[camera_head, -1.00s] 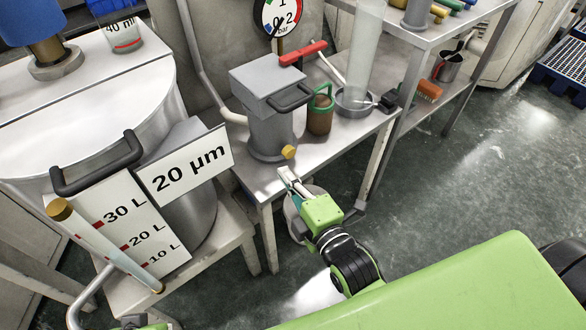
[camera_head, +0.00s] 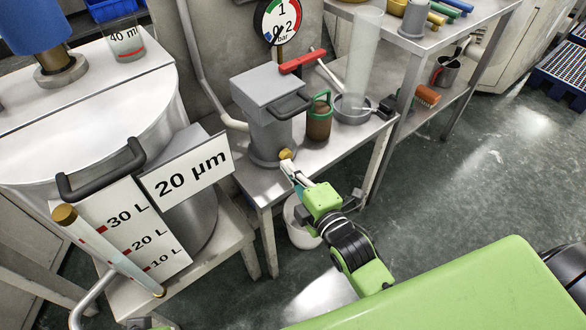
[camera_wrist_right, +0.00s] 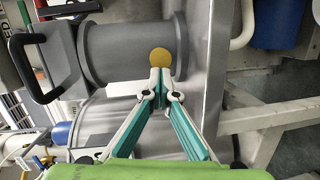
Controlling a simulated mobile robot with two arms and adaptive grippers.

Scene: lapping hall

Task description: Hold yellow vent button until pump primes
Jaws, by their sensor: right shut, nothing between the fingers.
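The yellow vent button (camera_head: 285,154) sits low on the front of a grey pump housing (camera_head: 268,132) on the steel table. My right gripper (camera_head: 288,168) is shut and empty, its fingertips right at the button. In the right wrist view the closed fingertips (camera_wrist_right: 161,74) meet the lower edge of the round button (camera_wrist_right: 160,57). I cannot tell whether they touch it or press it in. The pressure gauge (camera_head: 278,20) stands behind the pump, its needle partly visible. Only a sliver of my left gripper (camera_head: 142,324) shows at the bottom edge; its fingers are hidden.
A large drum (camera_head: 100,130) with a 20 µm sign is at left. A white bucket (camera_head: 302,226) is below.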

